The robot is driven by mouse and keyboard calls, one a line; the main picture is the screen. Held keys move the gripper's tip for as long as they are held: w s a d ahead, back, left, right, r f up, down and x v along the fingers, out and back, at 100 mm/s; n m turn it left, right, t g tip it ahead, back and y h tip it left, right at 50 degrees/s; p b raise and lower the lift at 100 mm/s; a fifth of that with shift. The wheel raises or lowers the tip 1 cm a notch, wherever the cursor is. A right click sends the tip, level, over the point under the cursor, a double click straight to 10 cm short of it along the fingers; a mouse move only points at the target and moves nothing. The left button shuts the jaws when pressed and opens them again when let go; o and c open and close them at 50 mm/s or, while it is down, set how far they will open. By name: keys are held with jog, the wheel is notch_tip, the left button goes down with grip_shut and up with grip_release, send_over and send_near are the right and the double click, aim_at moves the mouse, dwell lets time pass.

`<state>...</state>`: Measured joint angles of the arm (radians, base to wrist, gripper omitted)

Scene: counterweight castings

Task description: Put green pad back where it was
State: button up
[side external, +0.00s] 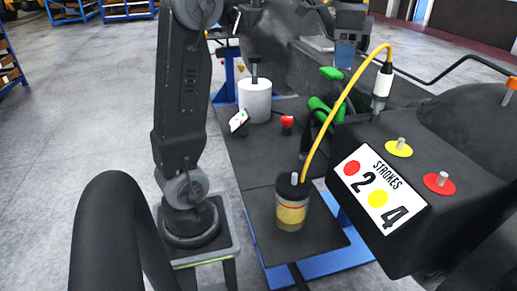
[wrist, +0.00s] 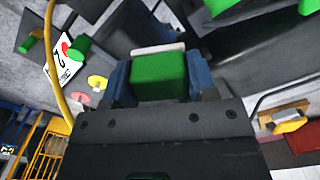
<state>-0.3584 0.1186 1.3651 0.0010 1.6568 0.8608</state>
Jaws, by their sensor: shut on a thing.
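The green pad (wrist: 160,76) is a blocky green piece in the wrist view, held between the two blue fingers of my gripper (wrist: 160,82). A pale bar shows along its far edge. In the side view my gripper (side external: 345,55) points down over the dark machine at the upper right, and I cannot clearly make out the pad between its fingers. A small green piece (side external: 332,73) shows just left of and below the fingers there; I cannot tell whether it is the held pad.
A yellow hose (side external: 345,95) arches up close to my gripper. A green handle (side external: 318,108) lies below. A STROKES sign (side external: 378,190) and red and yellow knobs (side external: 439,183) are on the near casting. A white cylinder (side external: 255,100) and a yellow-filled jar (side external: 291,214) stand on the bench.

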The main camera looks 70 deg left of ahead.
jog(key=s+a+f+m, duration=0.2)
jog(key=s+a+f, duration=0.15)
jog(key=f, duration=0.25)
jog(key=s+a+f+m, duration=0.1)
jog(key=s+a+f, duration=0.25)
jog(key=f, duration=0.35)
jog(key=m, duration=0.5)
send_near(259, 159)
notch_tip(259, 159, down, 2)
jog(key=shift+s+d+f, duration=0.1)
jog(key=shift+s+f, duration=0.05)
jog(key=shift+f, duration=2.3)
jog(key=shift+f, duration=0.15)
jog(key=o, duration=1)
